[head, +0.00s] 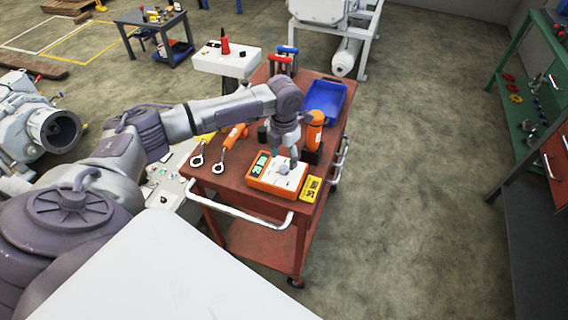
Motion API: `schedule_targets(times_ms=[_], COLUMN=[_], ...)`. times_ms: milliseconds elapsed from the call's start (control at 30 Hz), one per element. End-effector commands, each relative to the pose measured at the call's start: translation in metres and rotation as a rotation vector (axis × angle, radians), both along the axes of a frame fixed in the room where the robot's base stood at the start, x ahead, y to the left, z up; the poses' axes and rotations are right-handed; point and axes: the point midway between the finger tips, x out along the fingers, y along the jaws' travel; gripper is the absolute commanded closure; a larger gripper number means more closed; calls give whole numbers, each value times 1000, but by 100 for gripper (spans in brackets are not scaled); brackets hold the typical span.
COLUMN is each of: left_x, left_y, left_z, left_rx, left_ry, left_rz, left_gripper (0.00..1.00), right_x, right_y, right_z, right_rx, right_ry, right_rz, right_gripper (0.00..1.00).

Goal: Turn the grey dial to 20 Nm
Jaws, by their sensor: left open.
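An orange and white torque device (261,182) with a small green display (258,165) sits near the front edge of the red cart (230,178). Its grey dial (284,169) is on the white top face, partly hidden by my gripper. My left gripper (285,157) reaches in from the left and points down, right over the dial. Its jaws are open. I cannot tell whether the fingers touch the dial, and its setting is too small to read. My right gripper is not in view.
A yellow label block (311,188) stands right of the device. An orange bottle-like tool (315,130) stands behind it. Ring-ended wrenches (219,166) lie to the left. A blue tray (325,100) and red-and-blue handled tools (285,60) are farther back. The floor right of the cart is clear.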

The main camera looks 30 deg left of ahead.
Motion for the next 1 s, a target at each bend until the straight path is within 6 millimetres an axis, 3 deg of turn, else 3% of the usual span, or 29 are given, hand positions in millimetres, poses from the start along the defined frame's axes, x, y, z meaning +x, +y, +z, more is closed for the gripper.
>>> schedule_targets(times_ms=[200, 400, 1000], left_x=[1, 0, 0], left_y=[0, 0, 0], left_z=[48, 73, 79], left_rx=[1, 0, 1], left_ry=[-3, -1, 0], left_rz=[-1, 0, 0], left_gripper=[42, 42, 42], right_x=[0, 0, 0], right_y=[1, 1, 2], right_z=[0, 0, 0], right_rx=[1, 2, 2], right_ry=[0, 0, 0], right_rz=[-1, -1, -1], right_gripper=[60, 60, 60])
